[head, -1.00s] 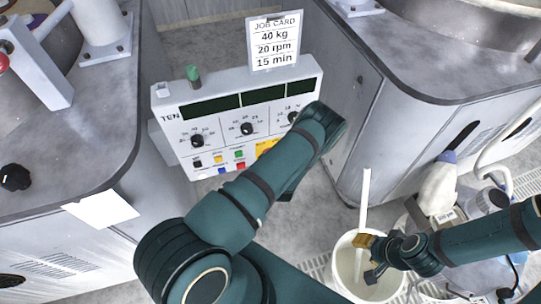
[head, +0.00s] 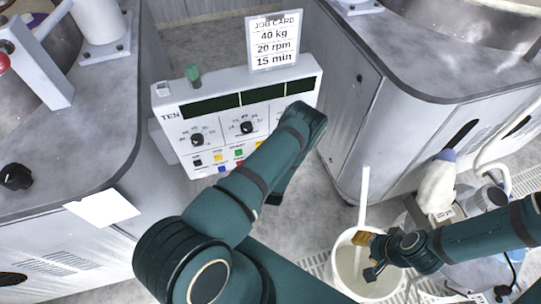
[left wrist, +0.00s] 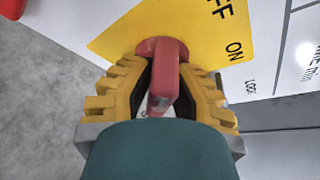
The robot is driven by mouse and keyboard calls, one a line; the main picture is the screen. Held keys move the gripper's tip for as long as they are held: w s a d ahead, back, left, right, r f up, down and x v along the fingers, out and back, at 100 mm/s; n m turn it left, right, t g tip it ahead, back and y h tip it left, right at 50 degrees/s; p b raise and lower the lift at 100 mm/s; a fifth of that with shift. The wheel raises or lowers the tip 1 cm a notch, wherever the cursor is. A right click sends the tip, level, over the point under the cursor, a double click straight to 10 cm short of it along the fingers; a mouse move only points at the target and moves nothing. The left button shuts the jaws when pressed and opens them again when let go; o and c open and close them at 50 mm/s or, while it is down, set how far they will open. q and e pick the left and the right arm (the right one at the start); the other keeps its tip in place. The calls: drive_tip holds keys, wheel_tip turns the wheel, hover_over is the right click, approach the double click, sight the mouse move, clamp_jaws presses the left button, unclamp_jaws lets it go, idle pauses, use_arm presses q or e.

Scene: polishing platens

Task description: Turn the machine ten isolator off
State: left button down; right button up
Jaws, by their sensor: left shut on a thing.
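The machine ten panel (head: 172,116), marked TEN, stands in the middle of the head view. In the left wrist view, the isolator's red handle (left wrist: 162,68) stands out from a yellow plate (left wrist: 118,40) with ON and part of OFF printed on it. My left gripper (left wrist: 160,95) is shut on the red handle, its yellow fingers on either side. I cannot tell which mark the handle points to. In the head view my left arm hides the gripper and handle. My right gripper (head: 368,257) is open over the white bucket, its fingers apart.
A job card (head: 273,42) stands on top of the panel, beside a green knob (head: 193,74). The white bucket (head: 343,282) holds an upright white stick (head: 364,195). Grey machine cabinets (head: 370,125) flank the panel. A white sheet (head: 102,208) lies at the left.

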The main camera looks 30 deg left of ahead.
use_arm(q)
drive_tip(key=c, duration=0.9)
unclamp_jaws()
drive_tip(key=shift+w, duration=0.1)
